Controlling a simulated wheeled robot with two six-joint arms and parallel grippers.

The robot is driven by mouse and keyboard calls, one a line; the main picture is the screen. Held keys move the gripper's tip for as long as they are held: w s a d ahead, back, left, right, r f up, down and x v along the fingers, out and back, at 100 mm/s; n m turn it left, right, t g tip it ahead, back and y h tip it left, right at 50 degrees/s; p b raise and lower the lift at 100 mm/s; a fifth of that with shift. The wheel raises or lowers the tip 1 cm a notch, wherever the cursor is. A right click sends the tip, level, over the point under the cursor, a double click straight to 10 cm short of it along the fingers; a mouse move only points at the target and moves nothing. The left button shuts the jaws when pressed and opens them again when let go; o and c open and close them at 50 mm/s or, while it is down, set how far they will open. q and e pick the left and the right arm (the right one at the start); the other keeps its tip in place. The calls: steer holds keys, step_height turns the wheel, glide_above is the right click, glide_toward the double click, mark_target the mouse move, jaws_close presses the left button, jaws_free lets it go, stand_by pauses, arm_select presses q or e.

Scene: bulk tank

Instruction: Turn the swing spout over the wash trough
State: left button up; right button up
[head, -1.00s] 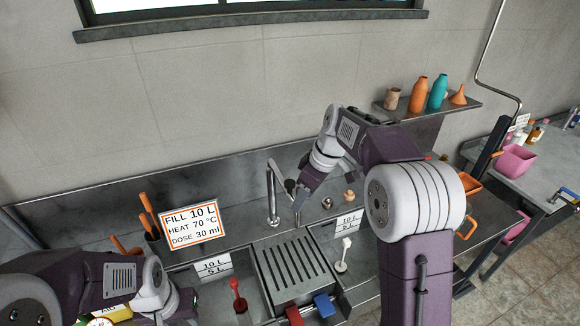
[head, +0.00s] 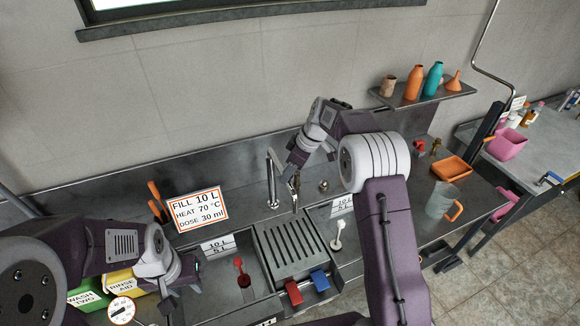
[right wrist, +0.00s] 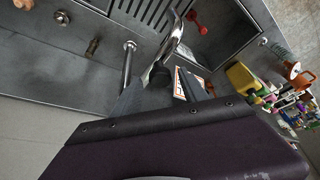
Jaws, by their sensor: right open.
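The metal swing spout (head: 271,180) rises at the back of the sink, between the two basins, and its post and curved pipe also show in the right wrist view (right wrist: 165,50). My right gripper (head: 294,184) is open at the spout's outer end, with the pipe appearing between its fingers in the right wrist view (right wrist: 165,90). Contact cannot be told. The left basin (head: 225,292) holds a red plug handle (head: 241,272); which basin is the wash trough is not marked. My left gripper (head: 180,280) is at the lower left, away from the spout; its jaw opening is unclear.
A slotted drainer (head: 290,248) lies between the basins, with red (head: 293,291) and blue (head: 320,280) pedals in front. A fill sign (head: 199,210) stands at the back left. A clear jug (head: 440,200) and an orange tray (head: 452,168) are at right.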

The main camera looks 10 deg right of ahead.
steer(key=shift+f, duration=0.15)
jaws_close()
stand_by(1.4)
